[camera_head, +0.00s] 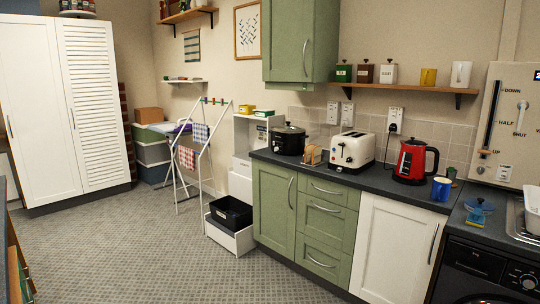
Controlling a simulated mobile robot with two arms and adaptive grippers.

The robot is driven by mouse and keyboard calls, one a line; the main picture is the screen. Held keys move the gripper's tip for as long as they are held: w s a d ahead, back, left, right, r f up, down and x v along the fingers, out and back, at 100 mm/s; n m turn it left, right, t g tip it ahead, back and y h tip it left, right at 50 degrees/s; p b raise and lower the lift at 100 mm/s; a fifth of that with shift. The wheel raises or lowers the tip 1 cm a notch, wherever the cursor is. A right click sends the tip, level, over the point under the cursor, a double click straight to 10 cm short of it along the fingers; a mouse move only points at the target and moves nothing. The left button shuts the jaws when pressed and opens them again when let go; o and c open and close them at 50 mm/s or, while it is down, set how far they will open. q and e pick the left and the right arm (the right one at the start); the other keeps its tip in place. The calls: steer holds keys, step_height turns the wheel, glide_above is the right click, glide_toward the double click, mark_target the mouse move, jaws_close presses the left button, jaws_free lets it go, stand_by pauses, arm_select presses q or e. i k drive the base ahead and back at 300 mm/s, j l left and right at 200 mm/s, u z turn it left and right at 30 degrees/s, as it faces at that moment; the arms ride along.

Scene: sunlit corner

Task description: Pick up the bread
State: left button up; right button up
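A small tan and brown item (312,155) stands on the dark counter between the black slow cooker (288,140) and the cream toaster (352,150). It looks like slices of bread or toast in a rack, but it is too small to tell. No other bread shows clearly. I cannot see whether anything is inside the toaster slots. Neither of my grippers is in view.
A red kettle (411,160) and a blue mug (441,189) stand right of the toaster on the counter (385,184). Green and white cabinets are below. The grey floor (130,250) is open.

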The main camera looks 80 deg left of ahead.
mark_target(308, 148)
steer(key=u, duration=2.15)
steer(key=i, duration=0.65)
steer(key=j+z, duration=0.05)
